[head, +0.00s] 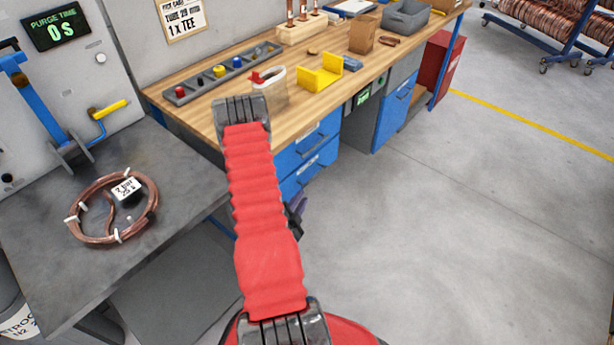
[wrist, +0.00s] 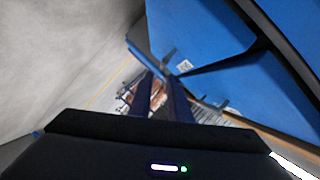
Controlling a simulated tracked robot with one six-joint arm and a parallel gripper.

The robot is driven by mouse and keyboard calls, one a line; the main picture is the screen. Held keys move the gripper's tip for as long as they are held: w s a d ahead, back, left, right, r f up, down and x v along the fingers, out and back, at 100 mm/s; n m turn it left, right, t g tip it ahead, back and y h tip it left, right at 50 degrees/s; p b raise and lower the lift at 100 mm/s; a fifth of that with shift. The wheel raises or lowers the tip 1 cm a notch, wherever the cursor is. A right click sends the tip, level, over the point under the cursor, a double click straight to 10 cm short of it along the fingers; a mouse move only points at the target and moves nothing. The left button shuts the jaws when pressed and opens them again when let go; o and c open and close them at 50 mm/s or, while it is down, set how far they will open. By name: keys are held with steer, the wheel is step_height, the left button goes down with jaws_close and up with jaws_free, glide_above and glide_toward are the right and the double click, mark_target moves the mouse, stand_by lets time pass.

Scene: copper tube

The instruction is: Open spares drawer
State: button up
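Two blue drawers sit under the workbench in the head view, an upper one (head: 318,139) and a lower one (head: 308,172). Both look shut. Their labels are too small to read, so I cannot tell which is the spares drawer. My gripper (head: 297,206) is low in front of the drawers, mostly hidden behind my red arm. In the wrist view, the dark fingers of my gripper (wrist: 166,84) stand apart with a gap between them and nothing held. Blue drawer fronts (wrist: 205,30) with dark handles are beside the fingertips. I cannot tell whether they touch a handle.
The wooden workbench (head: 205,120) overhangs the drawers and carries a yellow bracket (head: 318,73) and a grey parts strip (head: 222,73). A grey table (head: 60,175) with a copper coil (head: 85,230) stands at left. Floor (head: 430,220) to the right is clear.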

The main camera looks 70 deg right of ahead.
mark_target(314, 176)
steer(key=shift+r, duration=0.2)
stand_by(0.3)
steer(key=x, duration=1.3)
steer(key=shift+s+d, duration=0.15)
steer(key=shift+d, duration=0.25)
steer(key=shift+c, duration=0.7)
jaws_close()
